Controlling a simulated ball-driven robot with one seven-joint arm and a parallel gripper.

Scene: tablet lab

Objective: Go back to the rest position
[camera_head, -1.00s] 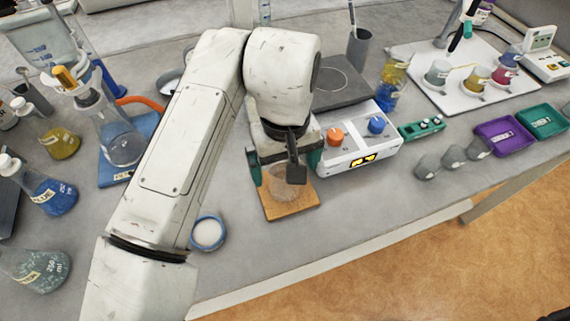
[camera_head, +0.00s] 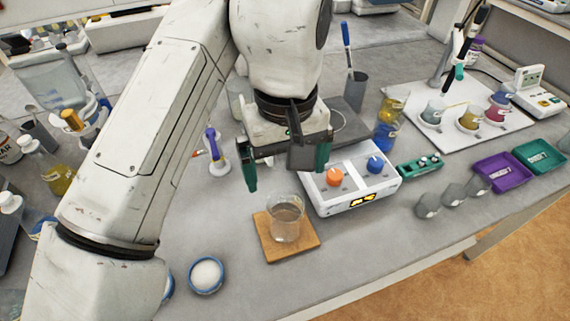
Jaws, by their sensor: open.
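My gripper (camera_head: 285,172) hangs above the bench in the middle of the picture, with its green-padded fingers apart and nothing between them. A clear glass beaker (camera_head: 287,222) with some liquid stands upright on a square wooden board (camera_head: 272,249), below my gripper and apart from it. My arm runs from the lower left up to the top middle and hides part of the bench behind it.
A hotplate with orange and blue knobs (camera_head: 350,187) stands right of the beaker. A round dish of white powder (camera_head: 206,275) lies at front left. Grey weights (camera_head: 428,205), a purple tray (camera_head: 495,171) and a green tray (camera_head: 540,155) sit to the right. Flasks crowd the left.

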